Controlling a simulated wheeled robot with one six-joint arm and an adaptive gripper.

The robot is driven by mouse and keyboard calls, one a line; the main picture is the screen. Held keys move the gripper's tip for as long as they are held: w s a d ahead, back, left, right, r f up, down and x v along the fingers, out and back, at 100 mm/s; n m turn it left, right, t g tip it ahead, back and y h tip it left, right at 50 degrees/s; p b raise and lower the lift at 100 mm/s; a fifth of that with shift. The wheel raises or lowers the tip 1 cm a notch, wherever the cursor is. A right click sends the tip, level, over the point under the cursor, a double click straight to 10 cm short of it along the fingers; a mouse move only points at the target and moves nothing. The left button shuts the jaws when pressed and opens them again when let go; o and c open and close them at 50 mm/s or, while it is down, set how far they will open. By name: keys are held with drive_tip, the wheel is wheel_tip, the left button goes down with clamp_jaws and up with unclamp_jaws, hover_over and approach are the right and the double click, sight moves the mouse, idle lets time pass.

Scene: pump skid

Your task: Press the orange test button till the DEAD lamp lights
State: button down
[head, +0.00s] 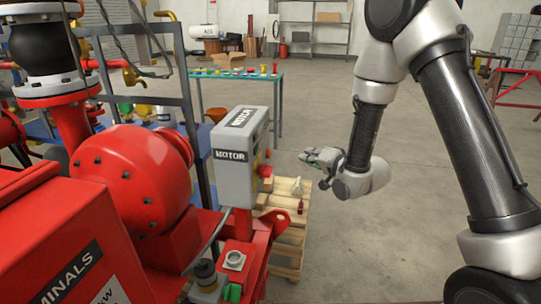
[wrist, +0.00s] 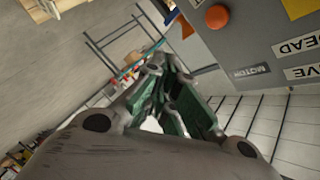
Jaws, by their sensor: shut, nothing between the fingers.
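The grey MOTOR box (head: 236,180) stands on the red skid in the head view. Its control face points right and shows only edge-on there. In the wrist view the orange button (wrist: 217,17) sits on the grey face at the top, and a DEAD label (wrist: 298,45) is right of it. No lit DEAD lamp can be made out; the lamp itself may be out of frame. My gripper (head: 318,158) is right of the box, apart from it, fingers pointing left towards it. In the wrist view its fingers (wrist: 168,68) are shut and empty, below and left of the button.
A wooden pallet (head: 290,235) with small items lies on the floor below my gripper. A green bench (head: 235,76) with several coloured controls stands behind. The red pump (head: 130,180) fills the left. Open floor lies behind and right of my gripper.

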drive_tip(key=w+a, duration=0.1)
drive_tip(key=a, duration=0.6)
drive_tip(key=shift+w+a, duration=0.25)
drive_tip(key=shift+a, duration=0.15)
idle(1.1)
drive_tip(key=shift+a, duration=0.45)
drive_tip(key=shift+w+a, duration=0.15)
drive_tip(key=shift+a, duration=0.3)
idle(0.5)
idle(0.3)
drive_tip(key=shift+s+d, duration=0.2)
drive_tip(key=shift+d, duration=0.65)
drive_tip(key=d, duration=0.3)
drive_tip(key=s+d, duration=0.1)
drive_tip(key=d, duration=0.1)
